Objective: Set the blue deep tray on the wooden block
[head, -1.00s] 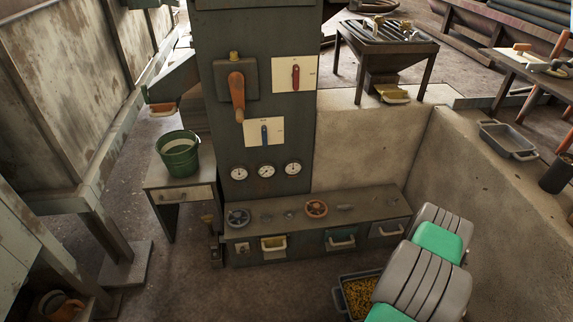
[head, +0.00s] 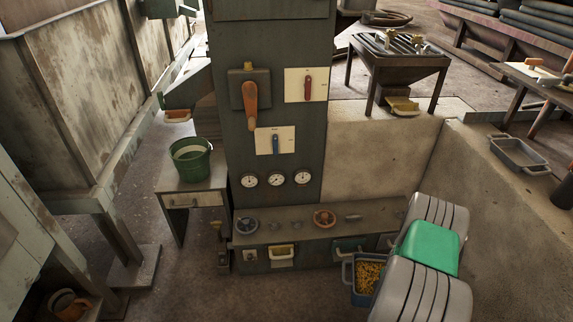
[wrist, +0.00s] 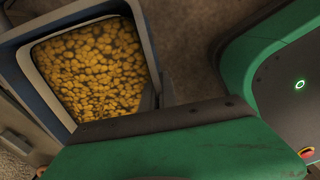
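The blue deep tray (head: 348,272), with yellow pieces in it, is in front of the grey cabinet in the head view, partly hidden by my arm. In the wrist view the tray (wrist: 153,42) fills the upper left, its inside facing the camera. My gripper (wrist: 157,94) shows as dark fingers at the tray's near right edge, shut on its wall or handle; the exact contact is partly hidden. I cannot make out the wooden block in either view.
The grey cabinet (head: 310,258) with drawers and handwheels stands behind the tray. A green bucket (head: 190,160) is on a small desk at left. A grey tray (head: 518,155) rests on the concrete ledge at right. The floor left of the tray is open.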

